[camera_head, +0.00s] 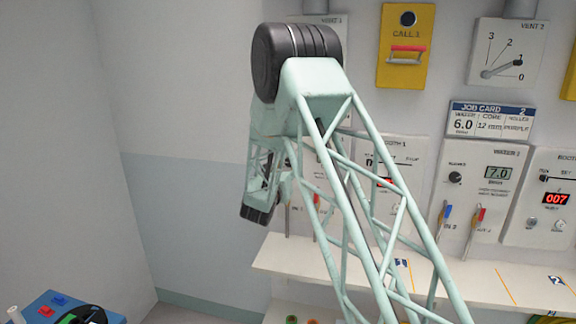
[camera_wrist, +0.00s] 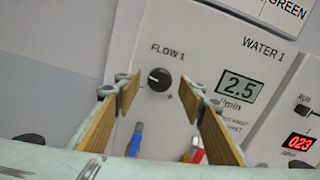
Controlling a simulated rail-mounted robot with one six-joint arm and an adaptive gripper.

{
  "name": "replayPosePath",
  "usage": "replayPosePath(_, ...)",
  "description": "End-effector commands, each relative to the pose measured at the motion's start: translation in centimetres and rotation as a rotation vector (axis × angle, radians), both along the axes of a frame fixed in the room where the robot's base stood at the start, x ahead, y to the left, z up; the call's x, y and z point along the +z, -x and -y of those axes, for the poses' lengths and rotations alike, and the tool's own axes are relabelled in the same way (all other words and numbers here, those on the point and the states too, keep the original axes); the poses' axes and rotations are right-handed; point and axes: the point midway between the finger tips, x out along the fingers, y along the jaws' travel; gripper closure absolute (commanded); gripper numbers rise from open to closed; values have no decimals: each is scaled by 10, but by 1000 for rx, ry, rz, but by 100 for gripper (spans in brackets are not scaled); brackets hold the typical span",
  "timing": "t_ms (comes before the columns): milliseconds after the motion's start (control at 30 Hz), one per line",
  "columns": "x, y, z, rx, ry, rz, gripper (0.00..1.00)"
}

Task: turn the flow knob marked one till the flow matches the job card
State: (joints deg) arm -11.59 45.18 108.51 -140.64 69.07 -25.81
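The flow knob marked FLOW 1 (camera_wrist: 158,79) is a small black dial with a white pointer mark on a white panel labelled WATER 1 (camera_wrist: 210,62). The panel's display (camera_wrist: 239,87) reads 2.5 l/min. My gripper (camera_wrist: 166,97) is open, its tan-padded fingers on either side of the knob in the picture. Nothing is between them but the view of the panel; contact with the knob does not show. Only the edge of a card (camera_wrist: 285,12) reading GREEN shows at top right; its water value is out of view. In the head view my arm hides station 1's card and knob.
Blue and red valve levers (camera_wrist: 135,140) (camera_wrist: 197,148) sit below the knob. A shelf (camera_head: 480,280) runs below.

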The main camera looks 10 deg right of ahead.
Motion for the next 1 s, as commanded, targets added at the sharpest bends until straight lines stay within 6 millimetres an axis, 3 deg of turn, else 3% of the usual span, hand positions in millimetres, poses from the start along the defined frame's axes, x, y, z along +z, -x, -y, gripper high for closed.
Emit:
replayPosePath(233,1,-15,7,-1,-2,1,63)
replayPosePath(600,1,-17,8,0,-1,0,63)
replayPosePath(900,1,-17,8,0,-1,0,87)
replayPosePath(1000,0,-17,8,0,-1,0,87)
